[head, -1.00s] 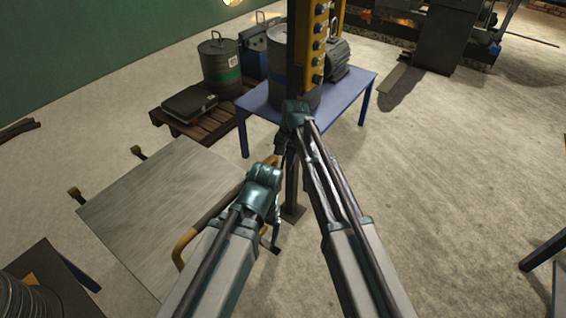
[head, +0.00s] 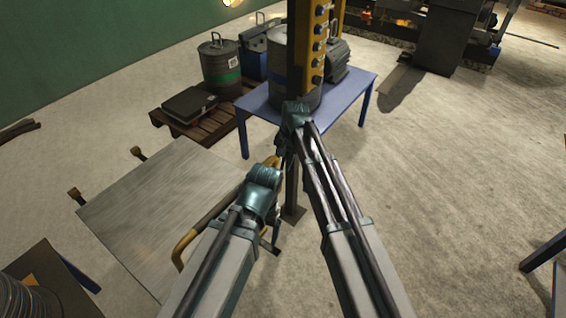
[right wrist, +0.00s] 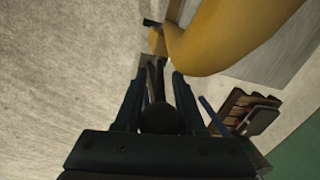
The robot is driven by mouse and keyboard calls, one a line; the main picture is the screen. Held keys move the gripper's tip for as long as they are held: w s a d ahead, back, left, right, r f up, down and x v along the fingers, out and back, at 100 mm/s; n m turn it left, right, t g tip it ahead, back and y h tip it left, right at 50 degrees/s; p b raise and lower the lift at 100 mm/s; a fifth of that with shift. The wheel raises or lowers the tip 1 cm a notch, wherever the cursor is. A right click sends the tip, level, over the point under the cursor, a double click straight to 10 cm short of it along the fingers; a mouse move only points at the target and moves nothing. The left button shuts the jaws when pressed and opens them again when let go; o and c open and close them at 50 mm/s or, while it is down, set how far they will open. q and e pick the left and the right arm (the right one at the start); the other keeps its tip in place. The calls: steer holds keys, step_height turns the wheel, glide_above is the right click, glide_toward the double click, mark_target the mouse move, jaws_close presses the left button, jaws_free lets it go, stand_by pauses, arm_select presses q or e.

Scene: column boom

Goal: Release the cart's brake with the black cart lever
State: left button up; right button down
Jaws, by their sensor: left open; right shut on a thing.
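The cart is a flat grey platform (head: 165,205) with a yellow push handle (head: 190,240), left of centre in the head view. The yellow handle also shows large in the right wrist view (right wrist: 215,40). The black cart lever (right wrist: 158,75) runs from beside the yellow handle down between the fingers of my right gripper (right wrist: 159,90), which is shut on it. In the head view my right gripper (head: 283,150) is small and partly hidden at the handle's upper end. My left gripper (head: 275,236) is open, low beside the handle; its fingers are hard to make out.
A blue table (head: 345,95) with a drum (head: 292,75) stands behind the grippers, and a column with yellow panel (head: 318,45) rises there. A pallet (head: 195,125) holds a case and canister. The floor at right is mostly clear.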

steer(key=shift+s, duration=0.1)
stand_by(0.6)
steer(key=s+d+f+t+y+b, duration=0.4)
steer(key=d+f+t+y+b, duration=0.1)
steer(key=b, duration=1)
steer(key=shift+d+f+y, duration=0.35)
steer(key=shift+f+y, duration=0.1)
steer(key=shift+y, duration=0.75)
steer(key=shift+s+f, duration=0.2)
steer(key=shift+s, duration=0.05)
steer(key=c, duration=0.6)
jaws_free()
steer(key=shift+w, duration=0.1)
